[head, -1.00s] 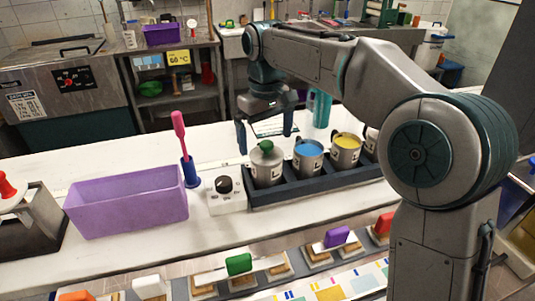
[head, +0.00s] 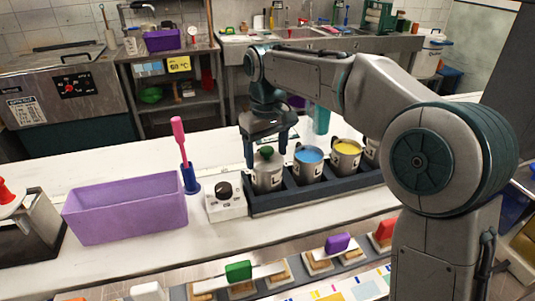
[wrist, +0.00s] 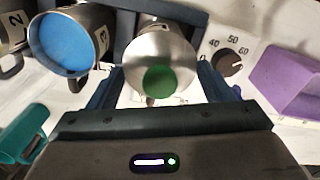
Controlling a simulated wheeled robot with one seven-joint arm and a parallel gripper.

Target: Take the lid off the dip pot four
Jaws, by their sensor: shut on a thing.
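Dip pot four (head: 268,182) is the leftmost mug-like steel pot in the dark rack (head: 320,193). Its steel lid (wrist: 158,48) has a round green knob, which also shows in the head view (head: 265,153). My gripper (head: 267,160) is down over this pot, one finger on each side of the lid, shut on it. The lid still appears to sit on the pot's rim. The exact finger contact is hard to see. Beside it stands pot three (wrist: 68,42), open and filled with blue.
A pot with yellow (head: 346,150) stands farther right in the rack. A white dial box (head: 225,200), a pink-handled tool in a blue holder (head: 190,180) and a purple bin (head: 125,208) stand to the left. A teal object (head: 321,118) is behind the rack.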

